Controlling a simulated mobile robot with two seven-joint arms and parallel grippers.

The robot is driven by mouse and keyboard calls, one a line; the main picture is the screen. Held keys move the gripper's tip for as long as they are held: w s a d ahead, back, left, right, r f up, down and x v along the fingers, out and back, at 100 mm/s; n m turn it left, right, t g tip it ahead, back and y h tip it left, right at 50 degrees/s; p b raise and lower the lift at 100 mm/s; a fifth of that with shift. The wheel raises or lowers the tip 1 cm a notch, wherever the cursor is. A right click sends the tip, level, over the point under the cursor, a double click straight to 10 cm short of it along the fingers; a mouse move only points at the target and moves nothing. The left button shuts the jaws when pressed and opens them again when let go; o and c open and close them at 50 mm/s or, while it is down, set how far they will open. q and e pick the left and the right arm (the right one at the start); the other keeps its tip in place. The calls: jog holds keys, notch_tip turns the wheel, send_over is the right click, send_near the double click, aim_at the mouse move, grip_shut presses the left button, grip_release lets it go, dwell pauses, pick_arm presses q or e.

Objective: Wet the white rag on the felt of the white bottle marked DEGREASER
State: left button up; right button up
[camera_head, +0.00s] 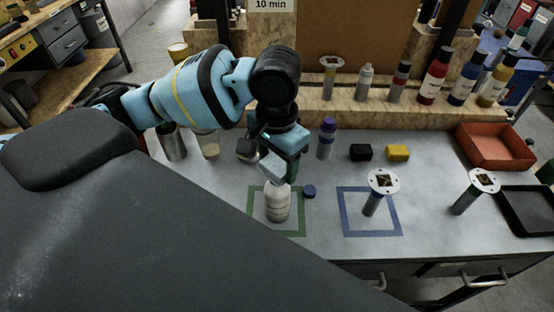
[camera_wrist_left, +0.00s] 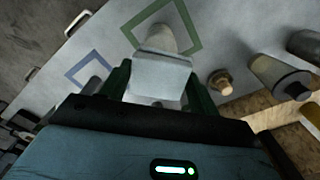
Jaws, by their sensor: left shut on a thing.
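My left gripper (camera_head: 281,170) is shut on the white rag (camera_head: 271,164), right above the white bottle (camera_head: 278,206). The bottle stands upright inside the green square outline on the bench; the print on its label is too small to read. In the left wrist view, the folded rag (camera_wrist_left: 160,76) sits between the fingers of the gripper (camera_wrist_left: 160,88) and covers the top of the bottle (camera_wrist_left: 159,38). The felt is hidden, and I cannot tell whether the rag touches it. My right gripper is not in view.
A dark blue cap (camera_head: 309,191) lies right of the bottle. A blue square outline (camera_head: 343,222) holds a stand with a round plate (camera_head: 384,181). A red tray (camera_head: 487,160) is at right.

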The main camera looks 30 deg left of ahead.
aim_at(277, 162)
pick_arm(q)
jog(key=shift+f, duration=0.1)
jog(key=shift+r, duration=3.55)
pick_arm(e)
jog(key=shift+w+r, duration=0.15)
